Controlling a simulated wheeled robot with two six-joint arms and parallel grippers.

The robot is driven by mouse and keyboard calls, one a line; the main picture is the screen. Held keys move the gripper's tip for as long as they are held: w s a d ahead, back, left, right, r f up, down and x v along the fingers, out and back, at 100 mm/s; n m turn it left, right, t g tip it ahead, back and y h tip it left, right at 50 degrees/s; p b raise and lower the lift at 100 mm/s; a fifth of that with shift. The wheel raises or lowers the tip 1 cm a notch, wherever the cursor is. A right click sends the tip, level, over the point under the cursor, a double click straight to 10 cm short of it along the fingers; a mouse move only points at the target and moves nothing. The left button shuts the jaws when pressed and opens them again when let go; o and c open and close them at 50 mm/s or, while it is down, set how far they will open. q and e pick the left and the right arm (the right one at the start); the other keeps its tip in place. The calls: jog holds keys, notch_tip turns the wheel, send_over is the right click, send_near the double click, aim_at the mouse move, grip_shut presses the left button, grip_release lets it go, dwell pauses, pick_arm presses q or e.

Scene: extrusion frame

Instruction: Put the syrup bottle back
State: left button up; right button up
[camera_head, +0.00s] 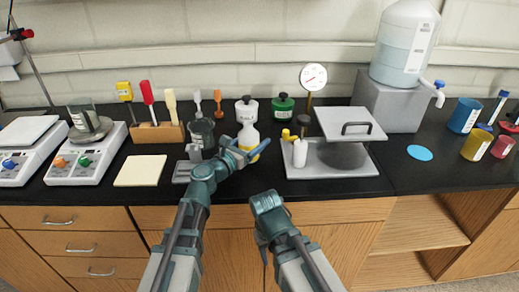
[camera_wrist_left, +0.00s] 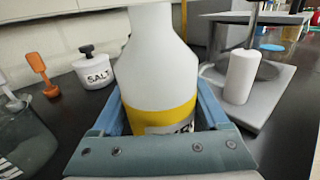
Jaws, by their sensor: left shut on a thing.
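The syrup bottle (camera_head: 247,136) is white with a yellow band and stands upright over the black bench, left of the grey press. My left gripper (camera_head: 247,154) is shut on it, with the blue fingers on either side of its lower body. In the left wrist view the bottle (camera_wrist_left: 158,75) fills the middle between the fingers, and its top is cut off. I cannot tell whether its base touches the bench.
A dark beaker (camera_head: 201,132) is close on the left. The press (camera_head: 338,176) and a white cylinder (camera_wrist_left: 241,77) are on the right. Bench front is mostly clear.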

pick_arm(q)
jog(key=shift+f+b, duration=1.85)
jog(key=shift+f, duration=0.05)
jog(key=shift+r, duration=0.15)
jog(key=o, duration=1.4)
